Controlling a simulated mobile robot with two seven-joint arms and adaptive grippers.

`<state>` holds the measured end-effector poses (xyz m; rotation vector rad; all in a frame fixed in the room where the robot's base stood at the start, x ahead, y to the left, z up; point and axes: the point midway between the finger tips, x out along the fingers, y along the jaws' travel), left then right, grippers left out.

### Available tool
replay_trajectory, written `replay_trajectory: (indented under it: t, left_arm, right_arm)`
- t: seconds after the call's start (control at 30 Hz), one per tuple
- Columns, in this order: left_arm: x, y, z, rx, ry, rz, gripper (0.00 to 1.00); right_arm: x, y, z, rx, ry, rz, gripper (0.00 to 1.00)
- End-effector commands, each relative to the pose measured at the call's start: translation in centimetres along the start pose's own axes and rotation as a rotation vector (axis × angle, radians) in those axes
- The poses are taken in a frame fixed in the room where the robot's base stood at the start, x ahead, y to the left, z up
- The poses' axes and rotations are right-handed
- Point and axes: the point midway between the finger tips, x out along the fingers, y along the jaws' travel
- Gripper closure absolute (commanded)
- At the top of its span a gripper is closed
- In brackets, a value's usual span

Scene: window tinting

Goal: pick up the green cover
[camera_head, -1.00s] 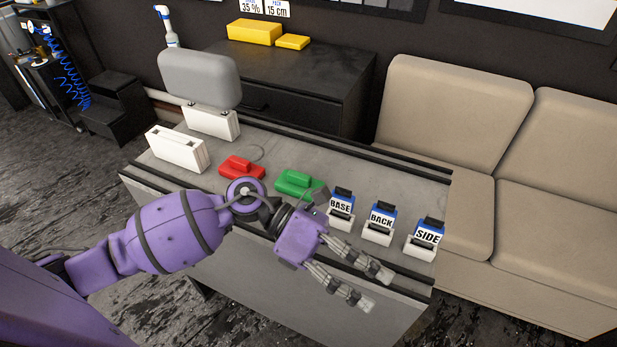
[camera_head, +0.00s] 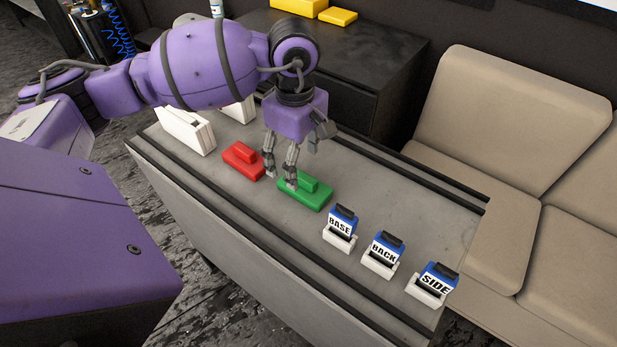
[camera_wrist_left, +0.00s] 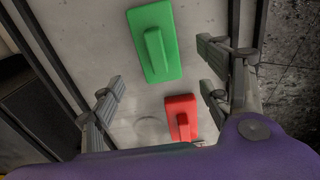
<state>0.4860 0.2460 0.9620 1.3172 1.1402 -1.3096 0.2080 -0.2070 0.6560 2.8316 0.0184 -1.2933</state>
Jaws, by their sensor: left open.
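The green cover (camera_head: 306,192), a flat block with a raised handle, lies on the grey table. It also shows in the left wrist view (camera_wrist_left: 153,45), at the top, with its handle running lengthwise. My left gripper (camera_head: 280,180) is open and points down above the table, by the left end of the green cover in the head view. In the left wrist view its fingers (camera_wrist_left: 160,100) are spread to either side, with nothing between them held. My right gripper is not in view.
A red cover (camera_head: 242,160) lies left of the green one and also shows in the wrist view (camera_wrist_left: 181,118). White cases (camera_head: 186,131) stand at the table's left end. Labelled BASE (camera_head: 340,228), BACK (camera_head: 383,254) and SIDE (camera_head: 432,284) holders stand right. A beige sofa (camera_head: 515,130) borders the table.

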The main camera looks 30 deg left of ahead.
Motion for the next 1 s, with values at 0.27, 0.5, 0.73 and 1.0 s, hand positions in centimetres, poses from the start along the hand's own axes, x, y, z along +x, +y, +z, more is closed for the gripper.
replay_trajectory:
  t: [0.27, 0.5, 0.73, 1.0]
  left_arm:
    - [3.5, 0.0, -0.3, -0.004, -0.003, -0.001, 0.3]
    - [6.0, 0.0, -0.4, -0.002, -0.003, 0.001, 0.3]
    - [6.2, 0.0, -0.4, -0.001, -0.003, 0.001, 0.32]
    - [6.1, 0.0, -0.4, -0.002, -0.003, 0.001, 0.68]
  right_arm:
    - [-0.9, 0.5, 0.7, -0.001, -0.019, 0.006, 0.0]
    - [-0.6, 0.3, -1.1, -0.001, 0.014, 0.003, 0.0]
    - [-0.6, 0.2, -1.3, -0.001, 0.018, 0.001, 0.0]
    - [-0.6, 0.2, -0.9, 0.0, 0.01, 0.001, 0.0]
